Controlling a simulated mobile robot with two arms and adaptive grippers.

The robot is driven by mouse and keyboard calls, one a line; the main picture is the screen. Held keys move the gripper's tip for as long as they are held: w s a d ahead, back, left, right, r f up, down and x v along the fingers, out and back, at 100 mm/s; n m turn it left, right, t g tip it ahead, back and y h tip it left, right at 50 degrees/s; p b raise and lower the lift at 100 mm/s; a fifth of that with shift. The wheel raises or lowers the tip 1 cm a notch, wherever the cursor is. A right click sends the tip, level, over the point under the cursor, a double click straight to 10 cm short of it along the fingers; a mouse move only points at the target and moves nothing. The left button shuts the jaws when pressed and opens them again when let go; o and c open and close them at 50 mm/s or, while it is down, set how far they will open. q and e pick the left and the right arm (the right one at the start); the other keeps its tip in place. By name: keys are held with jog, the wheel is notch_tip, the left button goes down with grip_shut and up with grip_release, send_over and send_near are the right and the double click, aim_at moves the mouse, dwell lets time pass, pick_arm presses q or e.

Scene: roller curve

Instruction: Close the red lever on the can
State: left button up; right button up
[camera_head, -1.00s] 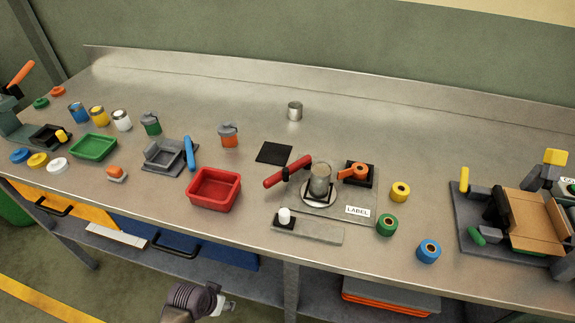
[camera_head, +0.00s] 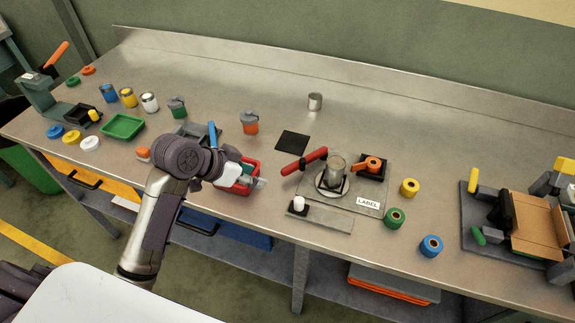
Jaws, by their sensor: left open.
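The metal can (camera_head: 333,172) stands on a white ring on a grey fixture plate (camera_head: 371,201), right of the picture's middle. The red lever (camera_head: 304,160) sticks out to the left of the can, its handle slanting down to the left. My left gripper (camera_head: 262,182) is over the right part of the red tray, left of the can and apart from the lever. It points right and looks open and empty, though its fingers are small here. My right gripper is not in view.
The red tray (camera_head: 246,206) is partly hidden by my left arm. An orange handle on a black block (camera_head: 371,168) stands right of the can. A white knob on a grey bar (camera_head: 322,219) lies in front. Yellow, green and blue rolls stand to the right. The table's back middle is mostly clear.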

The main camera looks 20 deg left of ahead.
aim_at(287, 167)
pick_arm(q)
jog(key=shift+m+h, duration=0.3)
jog(key=w+d+f, duration=0.1)
jog(key=w+f, duration=0.1)
jog(key=w, duration=0.1)
jog(key=w+d+f+p, duration=0.1)
jog(key=w+d+f, duration=0.1)
jog(key=w, duration=0.1)
jog(key=w+d+f+p, duration=0.1)
jog(key=w+d+f, duration=0.1)
jog(key=w, duration=0.2)
jog(key=shift+d+f, duration=0.2)
grip_shut()
